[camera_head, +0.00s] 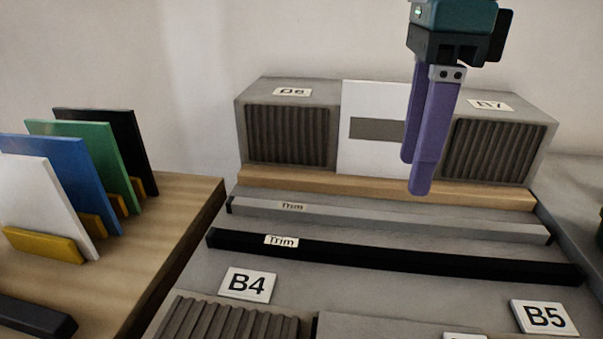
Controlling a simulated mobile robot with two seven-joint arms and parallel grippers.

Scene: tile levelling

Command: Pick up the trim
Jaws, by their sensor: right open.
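Two long trim strips lie across the grey surface. The grey trim (400,219) is farther back, with a small label reading "Trim" near its left end. The black trim (400,256) is nearer, with its own "Trim" label. My right gripper (416,178) hangs from above at the upper right with two purple fingers pointing down. It is open and empty, and its fingertips appear above the wooden strip and the grey trim, apart from both. My left gripper is out of view.
A wooden strip (300,183) runs behind the grey trim. Behind it stand two ribbed grey blocks (287,135) (497,150) with a white panel (372,152) between them. White, blue, green and black panels stand in a rack on the wooden table (165,225) at left. Labels B4 (248,285) and B5 (545,317) sit in front.

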